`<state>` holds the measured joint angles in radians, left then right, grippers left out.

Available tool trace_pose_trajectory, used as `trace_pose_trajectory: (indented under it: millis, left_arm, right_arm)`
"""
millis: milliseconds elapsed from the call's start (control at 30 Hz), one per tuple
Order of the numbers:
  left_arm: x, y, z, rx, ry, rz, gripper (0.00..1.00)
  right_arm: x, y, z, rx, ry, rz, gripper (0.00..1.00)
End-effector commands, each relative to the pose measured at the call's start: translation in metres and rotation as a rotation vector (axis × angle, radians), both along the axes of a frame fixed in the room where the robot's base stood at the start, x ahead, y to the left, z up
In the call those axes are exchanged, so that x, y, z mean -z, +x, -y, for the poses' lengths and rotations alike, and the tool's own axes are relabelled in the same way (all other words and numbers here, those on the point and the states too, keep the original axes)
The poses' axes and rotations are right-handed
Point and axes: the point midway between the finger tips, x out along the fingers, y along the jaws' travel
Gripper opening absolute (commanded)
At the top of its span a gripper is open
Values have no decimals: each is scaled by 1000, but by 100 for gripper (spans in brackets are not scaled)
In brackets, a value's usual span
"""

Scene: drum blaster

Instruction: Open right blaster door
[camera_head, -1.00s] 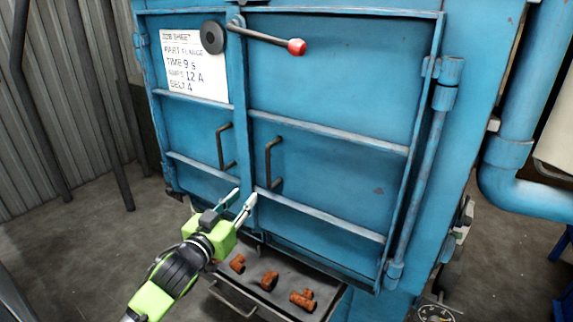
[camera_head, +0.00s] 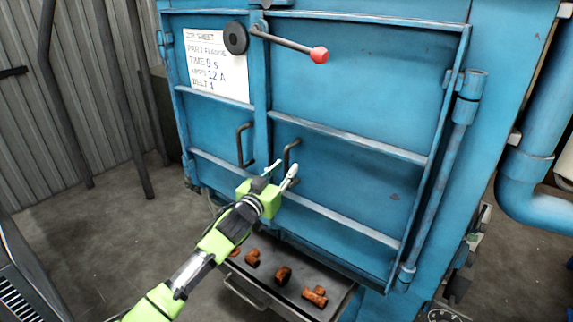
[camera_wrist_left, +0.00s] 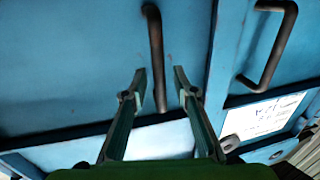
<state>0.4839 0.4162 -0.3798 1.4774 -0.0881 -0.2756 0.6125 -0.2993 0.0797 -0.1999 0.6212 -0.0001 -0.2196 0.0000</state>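The right blaster door (camera_head: 350,100) is a blue panel with ribs and hinges on its right side; it looks shut. Its dark bar handle (camera_head: 287,152) stands near its left edge and also shows in the left wrist view (camera_wrist_left: 155,45). My left gripper (camera_head: 281,170) is open at this handle. In the left wrist view the handle's end lies between the spread fingertips (camera_wrist_left: 160,78); I cannot tell whether they touch it. A lever with a red knob (camera_head: 319,55) reaches from a black round pivot across the right door's top. My right gripper is not in view.
The left door (camera_head: 210,125) carries a job sheet (camera_head: 217,65) and its own handle (camera_head: 240,147). A tray (camera_head: 335,292) with several rusty pipe fittings (camera_head: 283,275) sits below the doors. A blue pipe (camera_head: 530,160) runs at the right.

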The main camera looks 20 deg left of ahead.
Motion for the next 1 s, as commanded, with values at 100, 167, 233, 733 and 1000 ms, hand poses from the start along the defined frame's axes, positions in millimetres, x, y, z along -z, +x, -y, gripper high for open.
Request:
trace_pose_trajectory:
  millis: [100,167,233,733,1000]
  left_arm:
    - [-1,10,2,0,0,0,27]
    - [0,13,3,1,0,-1,27]
    - [0,16,3,1,0,0,27]
    - [0,17,3,1,0,0,0]
    - [1,18,7,-2,-1,0,0]
  right_arm:
    - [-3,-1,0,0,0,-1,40]
    - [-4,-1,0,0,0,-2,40]
    - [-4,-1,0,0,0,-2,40]
    - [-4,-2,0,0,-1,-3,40]
    - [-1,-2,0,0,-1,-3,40]
